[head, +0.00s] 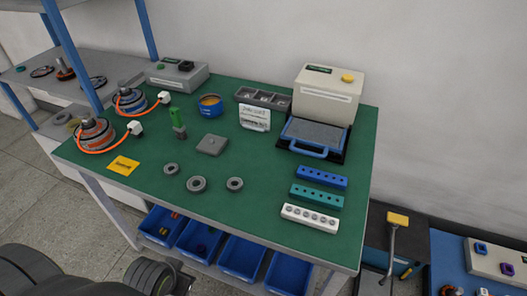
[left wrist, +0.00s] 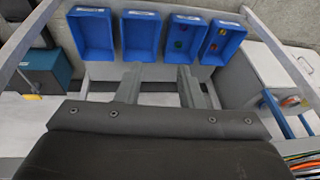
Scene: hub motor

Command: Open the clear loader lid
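The loader (head: 327,92) is a cream box with a yellow button on top, at the back right of the green bench. At its front lies a flat, greyish see-through lid (head: 314,134) with a blue frame and a blue handle (head: 308,152) along the near edge. The lid looks shut, lying down. My left gripper (left wrist: 158,82) shows in the left wrist view with its two fingers apart and nothing between them. It is away from the lid, which that view does not show. My right gripper is in neither view.
The green bench (head: 255,215) holds rings, blocks and two orange-cabled motors (head: 95,132). Blue, teal and white hole strips (head: 310,218) lie in front of the loader. Blue bins (head: 240,260) sit under the bench and also show in the left wrist view (left wrist: 141,37).

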